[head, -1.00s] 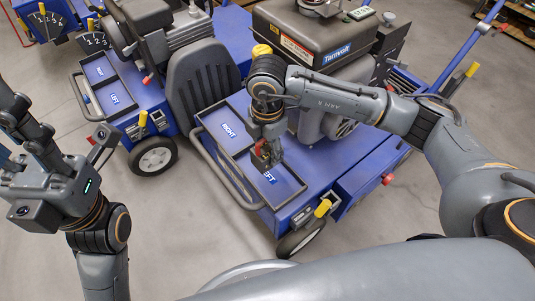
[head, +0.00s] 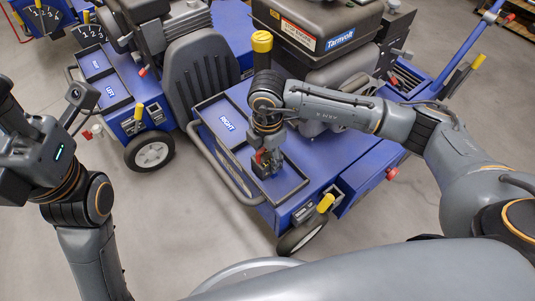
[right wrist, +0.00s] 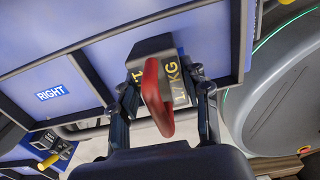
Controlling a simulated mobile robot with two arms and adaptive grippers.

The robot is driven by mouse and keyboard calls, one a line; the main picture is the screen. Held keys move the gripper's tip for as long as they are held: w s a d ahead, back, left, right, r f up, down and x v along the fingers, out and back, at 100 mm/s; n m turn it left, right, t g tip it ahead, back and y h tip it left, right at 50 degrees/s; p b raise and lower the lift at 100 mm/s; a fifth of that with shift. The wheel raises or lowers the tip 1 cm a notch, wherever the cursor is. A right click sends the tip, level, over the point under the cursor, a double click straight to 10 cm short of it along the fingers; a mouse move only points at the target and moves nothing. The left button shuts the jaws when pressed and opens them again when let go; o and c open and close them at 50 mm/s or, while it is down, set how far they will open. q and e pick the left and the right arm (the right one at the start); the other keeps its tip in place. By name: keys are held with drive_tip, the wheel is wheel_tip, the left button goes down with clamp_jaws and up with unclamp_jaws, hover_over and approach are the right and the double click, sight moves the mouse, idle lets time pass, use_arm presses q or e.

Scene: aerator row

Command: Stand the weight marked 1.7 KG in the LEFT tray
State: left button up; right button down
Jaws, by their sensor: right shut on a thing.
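My right gripper (head: 264,152) is shut on the red handle (right wrist: 157,98) of a dark grey weight (head: 267,168). In the right wrist view the weight (right wrist: 150,55) shows yellow lettering that reads 1.7 KG. It hangs below the gripper, over the LEFT tray (head: 294,190), the nearer of two shallow trays on the blue machine. Whether its base touches the tray floor I cannot tell. The tray's LEFT label is hidden behind weight and gripper. The RIGHT tray (head: 205,106) lies beside it, empty where visible. My left gripper (head: 12,105) is at the left edge, partly cut off, away from the trays.
A black seat (head: 203,80) and a dark Tarnvolt engine housing (head: 315,30) stand behind the trays. A grey rail (head: 222,170) runs along their left side. A yellow-handled lever (head: 325,203) sticks up at the near corner. A second blue machine (head: 120,105) with similar trays stands left.

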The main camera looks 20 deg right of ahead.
drive_tip(key=c, duration=0.7)
unclamp_jaws()
drive_tip(key=shift+o, duration=0.2)
